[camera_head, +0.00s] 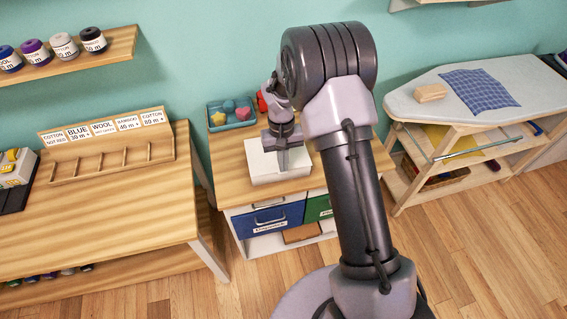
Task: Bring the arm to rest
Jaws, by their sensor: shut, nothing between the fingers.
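My arm rises from the lower right middle of the head view and bends at a dark joint near the top. Its end hangs down on the left side of the arm. My gripper (284,168) points downward and is shut and empty. It appears in front of or just above a white box-like thing (262,171) on the small wooden cabinet (235,185). I cannot tell whether the fingertips touch it. My arm hides the right part of the cabinet.
A blue tray (218,127) with colourful pieces stands behind the white thing. A wooden table (110,215) with a labelled rack (110,150) is at left. An ironing board (465,100) with a blue checked cloth (479,90) is at right. Floor is clear.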

